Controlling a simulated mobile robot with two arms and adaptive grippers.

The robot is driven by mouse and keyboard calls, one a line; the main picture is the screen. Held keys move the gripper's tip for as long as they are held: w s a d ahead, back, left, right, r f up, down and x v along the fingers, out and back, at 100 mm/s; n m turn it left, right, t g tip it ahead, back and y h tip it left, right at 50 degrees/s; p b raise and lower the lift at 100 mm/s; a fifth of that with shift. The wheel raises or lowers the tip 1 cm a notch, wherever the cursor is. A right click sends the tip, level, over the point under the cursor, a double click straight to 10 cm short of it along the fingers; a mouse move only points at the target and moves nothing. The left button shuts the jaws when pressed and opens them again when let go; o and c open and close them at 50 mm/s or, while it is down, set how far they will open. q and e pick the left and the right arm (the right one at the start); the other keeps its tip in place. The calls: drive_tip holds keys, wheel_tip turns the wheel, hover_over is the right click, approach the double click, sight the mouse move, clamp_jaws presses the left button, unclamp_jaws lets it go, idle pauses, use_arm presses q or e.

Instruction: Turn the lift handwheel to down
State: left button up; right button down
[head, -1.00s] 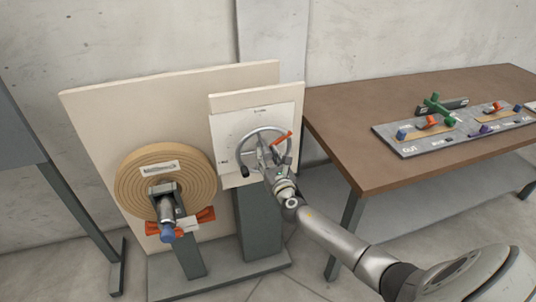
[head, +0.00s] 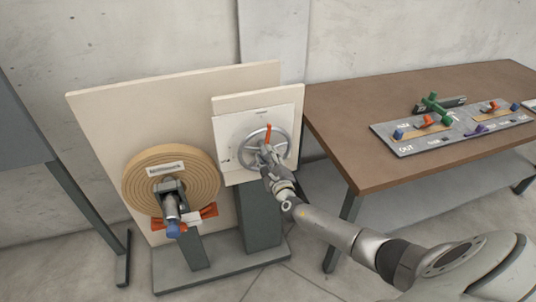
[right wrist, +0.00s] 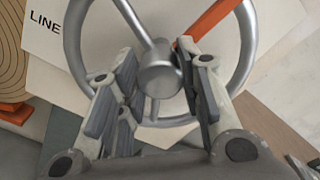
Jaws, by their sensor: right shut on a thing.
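The lift handwheel (head: 289,148) is a grey metal wheel with spokes and a central hub, mounted on a white plate (head: 226,125). An orange bar (head: 268,133) on the wheel points almost straight up in the head view. My right gripper (head: 264,155) is at the wheel's front, shut on the handwheel. In the right wrist view its fingers (right wrist: 157,82) lie on either side of the hub, and the exact contact is unclear. The plate carries the word LINE at its left in that view; its top lettering is too small to read. My left gripper is out of view.
A tan spool (head: 139,190) with a grey shaft and orange parts stands left of the wheel. A brown table (head: 370,158) with a grey control board (head: 404,150) stands to the right. Bare floor lies between the winder base and the table.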

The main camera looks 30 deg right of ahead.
drive_tip(key=shift+f+n, duration=0.1)
drive_tip(key=shift+n, duration=0.6)
drive_tip(key=shift+p, duration=0.3)
drive_tip(key=c, duration=1)
unclamp_jaws()
drive_tip(key=v, duration=1.2)
drive_tip(key=shift+s+f, duration=0.1)
drive_tip(key=shift+f, duration=0.05)
